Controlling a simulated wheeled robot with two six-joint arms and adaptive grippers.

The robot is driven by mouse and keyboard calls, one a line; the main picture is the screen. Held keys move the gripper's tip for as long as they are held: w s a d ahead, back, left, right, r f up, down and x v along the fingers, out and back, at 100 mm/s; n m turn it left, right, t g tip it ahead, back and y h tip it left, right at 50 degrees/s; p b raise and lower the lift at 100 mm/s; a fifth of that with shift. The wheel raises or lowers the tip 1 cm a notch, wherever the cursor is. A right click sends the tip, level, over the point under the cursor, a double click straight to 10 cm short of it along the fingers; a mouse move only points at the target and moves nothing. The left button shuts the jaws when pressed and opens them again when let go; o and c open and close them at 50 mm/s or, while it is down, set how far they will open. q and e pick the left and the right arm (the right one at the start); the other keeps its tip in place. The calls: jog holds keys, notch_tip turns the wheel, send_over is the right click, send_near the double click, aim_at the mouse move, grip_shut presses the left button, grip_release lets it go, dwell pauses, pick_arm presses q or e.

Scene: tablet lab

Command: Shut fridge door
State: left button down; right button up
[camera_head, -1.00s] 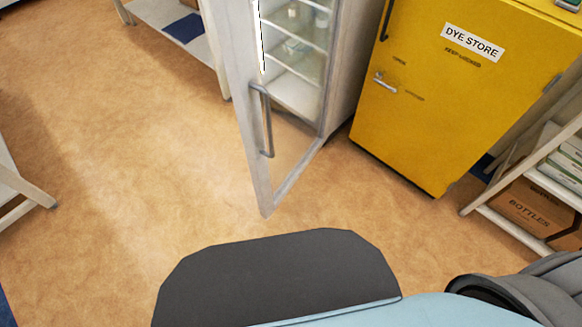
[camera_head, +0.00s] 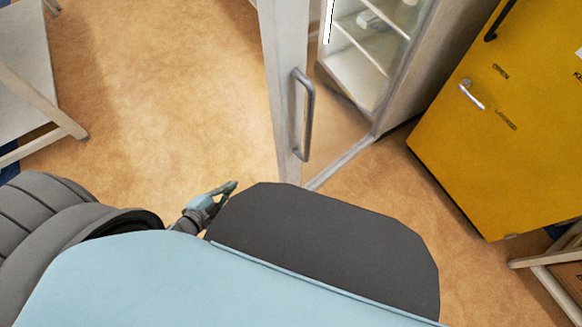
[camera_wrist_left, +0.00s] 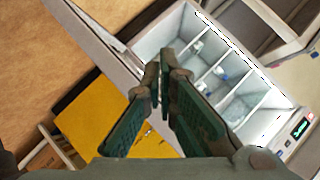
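The fridge door (camera_head: 281,75) is a pale framed panel that stands open, with a grey bar handle (camera_head: 304,115). The fridge (camera_head: 415,75) stands behind it, its shelves showing. In the left wrist view the open fridge interior (camera_wrist_left: 240,103) shows lit compartments with a few small items, and the door (camera_wrist_left: 100,42) is a pale strip at upper left. My left gripper (camera_head: 231,187) is low and left of the door, apart from the handle. In the left wrist view its fingertips (camera_wrist_left: 163,76) are together with nothing seen between them. My right gripper is not in view.
A yellow cabinet (camera_head: 510,110) with a latch stands right of the fridge, and a pale rack (camera_head: 550,262) is at lower right. A white table (camera_head: 22,85) is at left. The floor (camera_head: 170,90) left of the door is clear.

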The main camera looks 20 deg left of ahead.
pick_arm(q)
jog(key=s+d+r+m+h+b, duration=0.2)
jog(key=d+r+m+h+b, duration=0.3)
jog(key=d+r+m+h, duration=0.85)
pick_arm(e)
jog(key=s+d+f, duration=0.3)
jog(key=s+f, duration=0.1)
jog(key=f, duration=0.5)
pick_arm(q)
jog(key=m+y+b, duration=0.2)
send_over(285, 171)
jog(key=s+d, duration=0.1)
jog(key=s, duration=0.2)
jog(key=shift+w+d+f, duration=0.1)
jog(key=shift+w+f, duration=0.05)
jog(key=shift+f, duration=1.6)
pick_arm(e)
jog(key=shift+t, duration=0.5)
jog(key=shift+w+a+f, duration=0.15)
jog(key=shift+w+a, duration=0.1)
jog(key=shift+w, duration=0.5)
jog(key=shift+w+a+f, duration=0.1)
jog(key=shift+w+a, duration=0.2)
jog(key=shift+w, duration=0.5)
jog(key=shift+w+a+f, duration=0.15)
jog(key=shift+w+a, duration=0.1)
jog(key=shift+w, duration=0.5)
